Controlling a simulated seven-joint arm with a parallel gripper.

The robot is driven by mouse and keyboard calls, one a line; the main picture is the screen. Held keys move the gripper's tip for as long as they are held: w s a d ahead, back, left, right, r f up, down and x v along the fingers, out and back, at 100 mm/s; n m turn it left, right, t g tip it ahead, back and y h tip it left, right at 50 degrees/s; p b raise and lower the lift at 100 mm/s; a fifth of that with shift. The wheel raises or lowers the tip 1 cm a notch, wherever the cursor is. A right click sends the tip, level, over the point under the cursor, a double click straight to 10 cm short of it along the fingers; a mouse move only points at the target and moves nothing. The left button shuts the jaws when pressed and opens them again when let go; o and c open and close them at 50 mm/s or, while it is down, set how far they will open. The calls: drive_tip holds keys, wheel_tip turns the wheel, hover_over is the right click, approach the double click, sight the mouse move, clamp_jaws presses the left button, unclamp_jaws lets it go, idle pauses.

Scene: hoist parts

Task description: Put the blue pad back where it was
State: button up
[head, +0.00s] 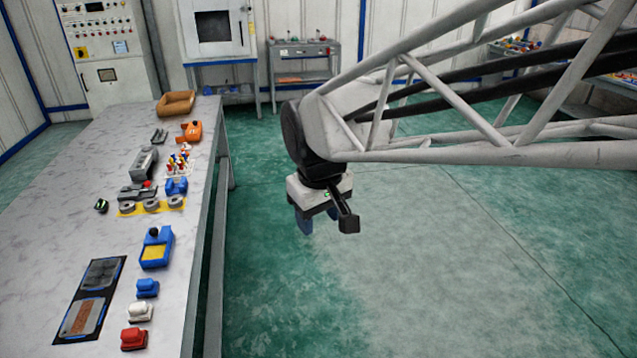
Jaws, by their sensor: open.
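A small blue pad-like block (147,288) sits on the light marble-topped table (75,225) near its right edge. It is in a row with a white block (140,312) and a red block (133,339), just apart from the white one. I take it for the blue pad. My gripper (318,220) hangs pointing down over the green floor, right of the table and well apart from the block. It is open, and I see nothing held in it. Its far side is hidden.
Left of the blocks lies a dark tray (80,338) with flat plates. A blue-and-yellow device (156,248) stands behind the blue block. Farther back are a yellow strip with grey rings (151,205), an orange tool (190,131) and a brown bin (176,103). The table's left side is clear.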

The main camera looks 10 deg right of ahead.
drive_tip(key=s+d+f+m+t, duration=0.1)
drive_tip(key=s+d+m, duration=0.3)
drive_tip(key=s, duration=0.9)
drive_tip(key=shift+d+f+m, duration=0.3)
drive_tip(key=shift+d+f, duration=0.2)
drive_tip(key=shift+d, duration=1.35)
drive_tip(key=shift+c, duration=0.4)
